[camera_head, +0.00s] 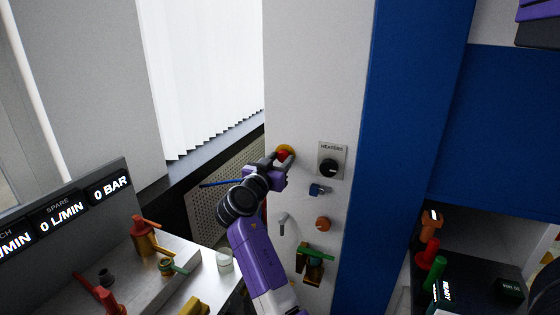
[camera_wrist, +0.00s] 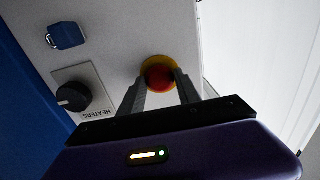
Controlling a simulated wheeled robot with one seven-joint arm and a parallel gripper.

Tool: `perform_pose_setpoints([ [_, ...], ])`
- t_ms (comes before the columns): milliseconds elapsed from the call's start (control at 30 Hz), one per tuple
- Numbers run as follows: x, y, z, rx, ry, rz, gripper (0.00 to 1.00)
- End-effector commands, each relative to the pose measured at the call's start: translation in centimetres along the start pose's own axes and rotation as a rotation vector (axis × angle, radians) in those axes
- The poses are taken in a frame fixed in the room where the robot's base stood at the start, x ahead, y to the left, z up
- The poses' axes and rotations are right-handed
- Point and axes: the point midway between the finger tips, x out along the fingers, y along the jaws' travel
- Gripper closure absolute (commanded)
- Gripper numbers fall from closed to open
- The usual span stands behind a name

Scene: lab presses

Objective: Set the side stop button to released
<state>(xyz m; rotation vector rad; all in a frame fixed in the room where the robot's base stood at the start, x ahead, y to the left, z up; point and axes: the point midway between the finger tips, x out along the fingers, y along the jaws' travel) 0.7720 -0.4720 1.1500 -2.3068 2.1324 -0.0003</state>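The side stop button is a red mushroom head (camera_head: 283,156) on a yellow round base (camera_head: 286,149), mounted on the white side panel of the press. In the wrist view the red head (camera_wrist: 159,77) shows in front of its yellow ring (camera_wrist: 152,62). My gripper (camera_head: 277,161) is at the button in the head view. In the wrist view my gripper (camera_wrist: 160,82) has its two fingers apart, one on each side of the red head. I cannot tell whether the fingers touch it. Whether the button is pressed in is not clear.
A HEATERS knob (camera_head: 329,168) sits right of the button, with a blue padlock (camera_head: 317,190) and an orange knob (camera_head: 322,224) below. A perforated panel (camera_head: 222,190) lies behind my arm. A bench with valves (camera_head: 142,238) stands at left.

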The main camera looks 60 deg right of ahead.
Motion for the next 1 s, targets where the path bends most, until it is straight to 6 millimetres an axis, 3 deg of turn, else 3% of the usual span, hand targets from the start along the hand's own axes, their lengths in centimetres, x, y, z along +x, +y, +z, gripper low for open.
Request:
perform_pose_setpoints([
  [67, 0.0, 0.0, 0.0, 0.000, 0.000, 0.000, 1.00],
  [900, -1.6, 0.0, 0.1, -0.002, -0.001, 0.001, 1.00],
  [933, -1.6, 0.0, 0.1, -0.002, -0.001, 0.001, 0.59],
  [1000, -1.6, 0.0, 0.1, -0.002, -0.001, 0.001, 0.45],
])
